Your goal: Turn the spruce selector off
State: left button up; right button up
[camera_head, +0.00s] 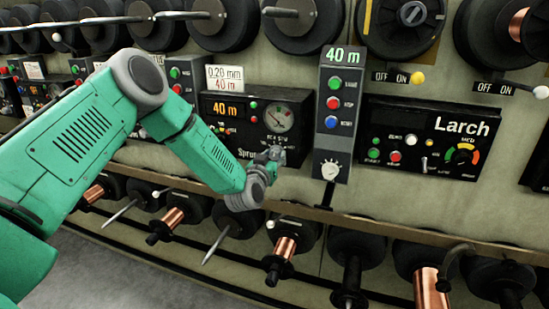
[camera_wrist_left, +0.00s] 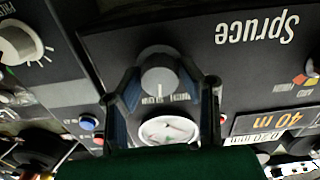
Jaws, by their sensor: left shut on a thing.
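The Spruce panel (camera_head: 240,106) is a black box with an orange 40 m display and a round gauge. Its name is partly hidden by my left arm in the head view. My left gripper (camera_head: 271,155) is at the lower right of this panel, below the gauge. In the left wrist view the panel (camera_wrist_left: 200,50) appears upside down. There the grey selector knob (camera_wrist_left: 159,66) sits between the two fingers of my left gripper (camera_wrist_left: 161,86), which is shut on it. A pale mark on the knob points toward the gauge (camera_wrist_left: 166,130). The lettering beside the knob is too small to read.
A grey column with a 40 m sign (camera_head: 344,54), several push buttons and a white dial (camera_head: 330,170) stands right of the Spruce panel. The Larch panel (camera_head: 430,137) is farther right. Spools line the wall above, and rods with copper spools stick out below.

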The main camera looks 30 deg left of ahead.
pick_arm(q)
jog(key=n, duration=0.2)
jog(key=f+n+b, duration=0.1)
jog(key=n, duration=0.2)
jog(key=shift+s+n, duration=0.15)
jog(key=shift+n, duration=0.15)
jog(key=n+b, duration=0.1)
jog(key=n, duration=0.2)
jog(key=shift+b, duration=0.4)
jog(key=shift+n+b, duration=0.6)
jog(key=shift+n, duration=1)
jog(key=shift+d, duration=0.1)
jog(key=o, duration=1.1)
jog(key=shift+w+r, duration=0.15)
jog(key=shift+w, duration=0.05)
jog(key=shift+s+r, duration=0.15)
jog(key=shift+s, duration=0.05)
jog(key=v, duration=1.1)
jog(key=shift+s+f, duration=0.25)
jog(key=shift+s, duration=0.05)
